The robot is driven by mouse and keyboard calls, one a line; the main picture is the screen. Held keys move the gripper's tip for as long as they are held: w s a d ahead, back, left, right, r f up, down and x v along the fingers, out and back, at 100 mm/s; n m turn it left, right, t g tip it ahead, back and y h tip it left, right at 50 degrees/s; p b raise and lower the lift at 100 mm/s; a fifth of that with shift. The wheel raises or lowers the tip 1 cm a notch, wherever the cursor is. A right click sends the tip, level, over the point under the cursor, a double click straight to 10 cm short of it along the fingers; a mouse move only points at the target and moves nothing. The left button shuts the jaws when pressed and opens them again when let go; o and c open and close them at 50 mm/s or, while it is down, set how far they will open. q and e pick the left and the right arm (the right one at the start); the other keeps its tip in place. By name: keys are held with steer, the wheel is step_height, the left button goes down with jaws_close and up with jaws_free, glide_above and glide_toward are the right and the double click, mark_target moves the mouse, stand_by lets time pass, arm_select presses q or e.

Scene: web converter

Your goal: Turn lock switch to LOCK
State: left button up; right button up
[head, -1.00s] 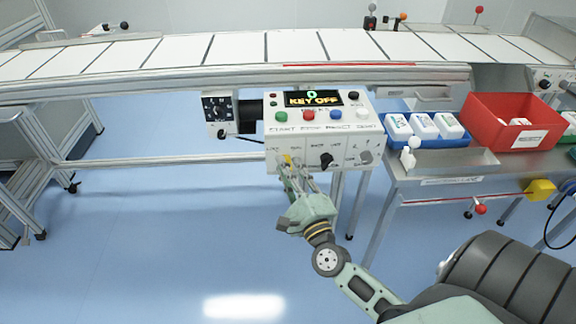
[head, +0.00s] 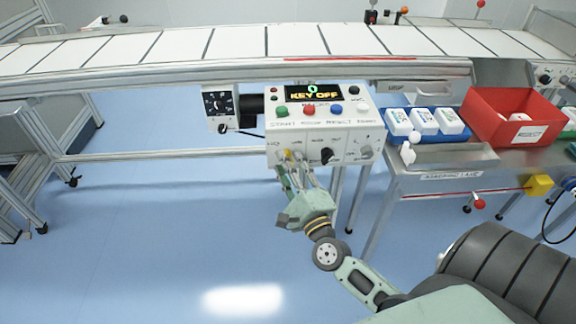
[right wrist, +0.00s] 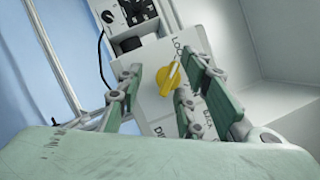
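The control box (head: 320,118) hangs below the conveyor, with its display (head: 314,96) reading "KEY OFF". The yellow lock switch (right wrist: 170,79) shows in the right wrist view on the box's light front face, below lettering that begins "LOC". Its pointer is tilted. My right gripper (head: 294,163) is in front of the left part of that face. In the right wrist view its two green fingers (right wrist: 159,93) stand apart on either side of the yellow switch, with gaps visible. In the head view the fingers partly hide the switch. My left gripper is not in view.
A black knob (head: 327,155) sits right of the switch on the same face. Coloured buttons (head: 309,110) line the sloped top. A steel table at the right holds a red bin (head: 512,118) and a blue tray with white bottles (head: 424,121).

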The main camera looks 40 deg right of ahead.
steer(key=shift+r, duration=0.1)
steer(key=v, duration=1.2)
